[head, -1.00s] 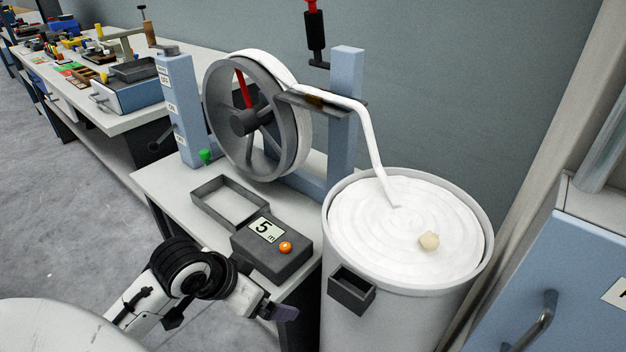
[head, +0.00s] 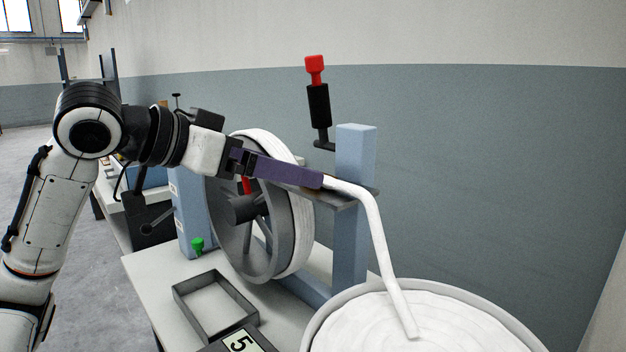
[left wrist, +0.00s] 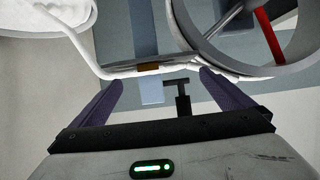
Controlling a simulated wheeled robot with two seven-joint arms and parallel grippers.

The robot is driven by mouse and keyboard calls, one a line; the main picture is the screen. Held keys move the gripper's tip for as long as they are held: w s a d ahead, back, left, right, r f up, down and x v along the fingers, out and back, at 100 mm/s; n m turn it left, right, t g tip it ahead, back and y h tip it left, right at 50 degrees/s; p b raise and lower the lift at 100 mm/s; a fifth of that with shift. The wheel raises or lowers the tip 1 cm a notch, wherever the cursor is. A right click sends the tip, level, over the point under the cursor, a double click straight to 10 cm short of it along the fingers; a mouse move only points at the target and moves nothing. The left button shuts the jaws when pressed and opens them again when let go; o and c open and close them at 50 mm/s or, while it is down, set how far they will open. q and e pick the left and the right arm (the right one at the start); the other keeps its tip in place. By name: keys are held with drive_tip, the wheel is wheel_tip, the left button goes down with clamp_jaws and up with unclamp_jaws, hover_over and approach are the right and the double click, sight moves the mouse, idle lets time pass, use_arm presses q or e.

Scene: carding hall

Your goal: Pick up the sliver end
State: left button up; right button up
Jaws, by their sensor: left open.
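The white sliver (head: 374,225) runs off the grey wheel (head: 278,262), over a dark guide plate (head: 362,194) and down to the coiled sliver in the can (head: 318,332). Its lower end (head: 411,330) meets the coil. My left gripper (head: 322,181) is level with the guide plate, its purple fingers covering part of the plate and sliver. In the left wrist view the left gripper (left wrist: 161,77) is open and empty, with the plate and the sliver (left wrist: 88,55) crossing beyond its fingertips. Whether it touches the sliver I cannot tell. My right gripper is not in view.
A blue post (head: 354,150) carries the plate. A black handle with a red top (head: 316,95) is behind. An open grey tray (head: 214,308) and a counter box (head: 240,343) sit on the white table (head: 150,270). The grey wall (head: 480,150) stands behind.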

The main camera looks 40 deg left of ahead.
use_arm(q)
drive_tip(key=x, duration=0.6)
drive_tip(key=shift+r, duration=0.25)
drive_tip(key=shift+c, duration=0.3)
drive_tip(key=c, duration=0.7)
